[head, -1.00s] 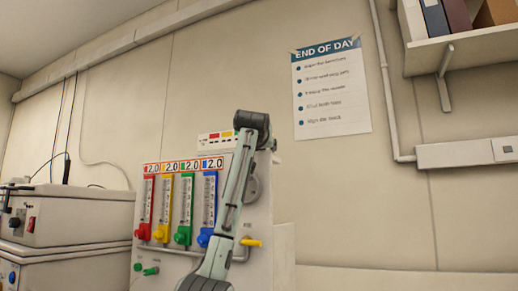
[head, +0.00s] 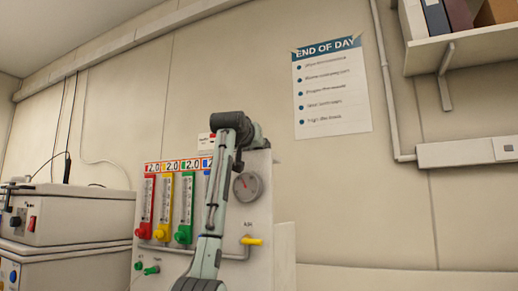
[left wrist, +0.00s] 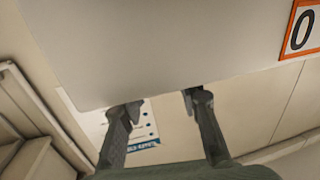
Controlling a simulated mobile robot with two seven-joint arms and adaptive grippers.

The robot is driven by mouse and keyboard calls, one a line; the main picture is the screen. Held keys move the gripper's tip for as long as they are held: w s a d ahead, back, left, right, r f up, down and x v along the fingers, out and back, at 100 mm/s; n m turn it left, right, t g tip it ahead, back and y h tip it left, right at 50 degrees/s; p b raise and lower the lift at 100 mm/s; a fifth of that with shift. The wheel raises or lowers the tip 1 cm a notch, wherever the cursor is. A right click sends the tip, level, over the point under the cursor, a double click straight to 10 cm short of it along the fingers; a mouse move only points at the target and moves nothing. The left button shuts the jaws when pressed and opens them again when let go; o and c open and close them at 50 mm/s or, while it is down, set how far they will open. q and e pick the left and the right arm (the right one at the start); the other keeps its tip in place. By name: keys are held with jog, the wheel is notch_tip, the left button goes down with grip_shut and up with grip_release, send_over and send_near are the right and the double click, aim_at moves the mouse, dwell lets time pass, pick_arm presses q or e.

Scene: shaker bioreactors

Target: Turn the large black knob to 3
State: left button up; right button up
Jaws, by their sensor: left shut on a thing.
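No large black knob can be clearly told apart. A small dark knob (head: 15,222) shows on the grey box at the far left of the head view. My left arm rises in front of the flow-meter panel, and its gripper cannot be made out there. In the left wrist view my left gripper (left wrist: 160,102) has its two dark fingers some way apart, tips at the edge of a pale flat surface (left wrist: 170,45). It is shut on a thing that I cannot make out. An orange-framed 0 label (left wrist: 302,27) is on that surface at the right. My right gripper is out of view.
The panel (head: 262,215) carries red (head: 147,205), yellow (head: 167,205) and green (head: 186,205) flow meters, a round gauge (head: 246,187) and a yellow lever (head: 253,241). My arm covers much of the blue meter. An END OF DAY poster (head: 332,90) hangs on the wall.

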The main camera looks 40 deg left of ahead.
pick_arm(q)
jog(key=m+t+h, duration=0.1)
jog(key=m+h, duration=0.1)
jog(key=h, duration=0.2)
jog(key=a+m+t+h, duration=0.1)
jog(key=m+h, duration=0.2)
jog(key=h, duration=0.1)
jog(key=shift+s+a, duration=0.2)
jog(key=shift+a+m+h, duration=0.15)
jog(key=shift+m+h, duration=0.65)
jog(key=shift+h, duration=0.4)
jog(key=shift+a+m+h, duration=0.1)
jog(key=shift+m+h, duration=0.7)
jog(key=shift+h, duration=0.4)
jog(key=shift+w+h, duration=0.1)
jog(key=shift+h, duration=0.2)
jog(key=o, duration=1.2)
jog(key=shift+c, duration=0.2)
jog(key=v, duration=1.2)
jog(key=shift+r, duration=0.25)
